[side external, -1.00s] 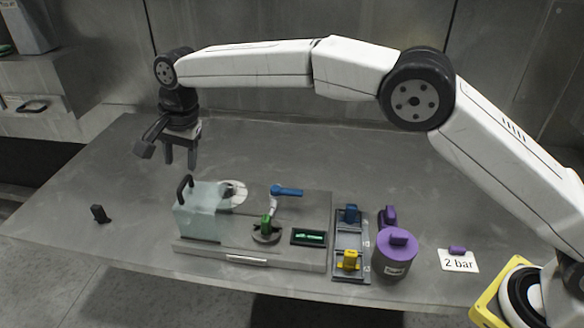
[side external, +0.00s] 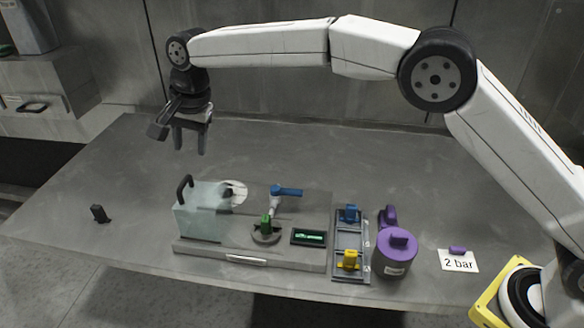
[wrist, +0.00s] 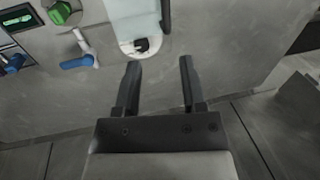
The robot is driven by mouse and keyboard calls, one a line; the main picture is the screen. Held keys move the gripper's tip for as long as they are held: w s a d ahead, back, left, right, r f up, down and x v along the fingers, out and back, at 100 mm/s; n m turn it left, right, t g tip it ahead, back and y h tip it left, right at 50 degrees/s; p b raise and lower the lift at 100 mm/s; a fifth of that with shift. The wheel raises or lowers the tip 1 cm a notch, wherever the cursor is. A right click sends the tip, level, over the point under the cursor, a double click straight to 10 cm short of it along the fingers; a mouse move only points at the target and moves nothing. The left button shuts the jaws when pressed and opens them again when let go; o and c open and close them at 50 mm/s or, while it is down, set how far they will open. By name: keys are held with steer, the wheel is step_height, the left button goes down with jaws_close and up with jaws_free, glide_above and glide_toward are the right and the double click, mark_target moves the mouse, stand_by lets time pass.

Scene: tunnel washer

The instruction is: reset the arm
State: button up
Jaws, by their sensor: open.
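My gripper (side external: 190,138) hangs from the raised arm above the back part of the bench, pointing down. Its jaws are open and nothing is between them. In the wrist view my gripper (wrist: 158,72) shows two spread fingers with bare grey bench around them. The tunnel washer (side external: 250,258) stands in front of the gripper, a grey base with a clear cover (side external: 197,215) and a black handle (side external: 184,190). It carries a blue lever (side external: 287,190), a green knob (side external: 266,223) and a lit green display (side external: 308,237).
A tray (side external: 349,252) with a blue and a yellow piece stands right of the washer. Beside it are a purple canister (side external: 396,256) and a "2 bar" card (side external: 457,261). A small black object (side external: 99,213) lies at left. The back of the bench is clear.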

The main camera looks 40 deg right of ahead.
steer(key=s+d+f+n, duration=0.2)
steer(key=s+d, duration=0.2)
steer(key=d, duration=0.5)
steer(key=s+d+f+n, duration=0.2)
steer(key=s+d, duration=0.1)
steer(key=d, duration=0.6)
steer(key=s+d+f+n, duration=0.1)
steer(key=s+d+f, duration=0.1)
steer(key=s+d, duration=0.2)
steer(key=s+d+f+n+h, duration=0.1)
steer(key=s+d+f+n, duration=0.1)
steer(key=s, duration=0.8)
steer(key=s+d+f+n, duration=0.1)
steer(key=s+d+f, duration=0.2)
steer(key=s+d, duration=0.3)
steer(key=shift+s+f+n+t+h, duration=0.2)
steer(key=shift+s+n+t+h, duration=0.1)
steer(key=shift+s+t, duration=0.15)
